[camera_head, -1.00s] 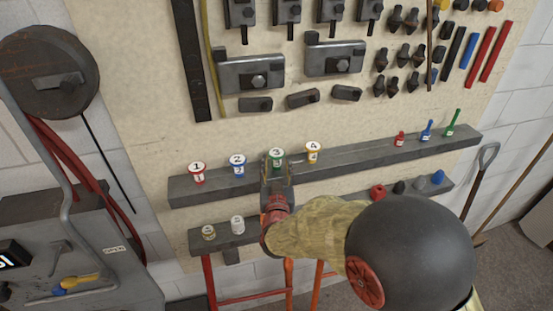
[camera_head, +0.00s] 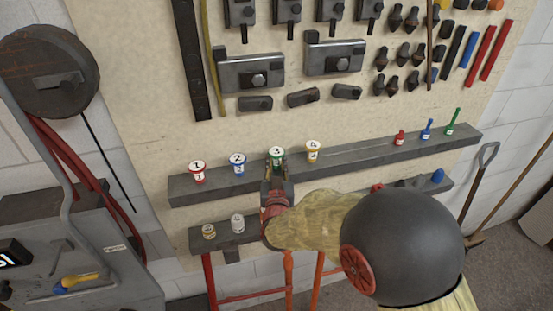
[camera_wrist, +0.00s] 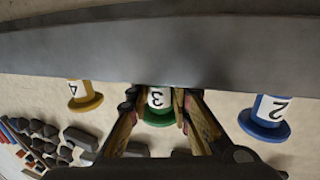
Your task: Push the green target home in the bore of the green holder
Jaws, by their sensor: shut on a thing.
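A green-and-white piece marked 3 (camera_head: 277,153) stands upright on the upper grey shelf (camera_head: 365,160). In the wrist view this piece (camera_wrist: 158,98) shows inverted, with a white label and a wide green rim. My gripper (camera_head: 277,168) reaches it from the front and is shut on it, with one finger on each side (camera_wrist: 158,108). I cannot tell target from holder in this piece, and its bore is not visible.
A red piece 1 (camera_head: 197,172) and blue piece 2 (camera_head: 238,164) stand left of my gripper. A yellow piece 4 (camera_head: 313,151) stands close on the right. A lower shelf (camera_head: 252,236) holds two pale cups. Small handled tools (camera_head: 426,130) stand farther right.

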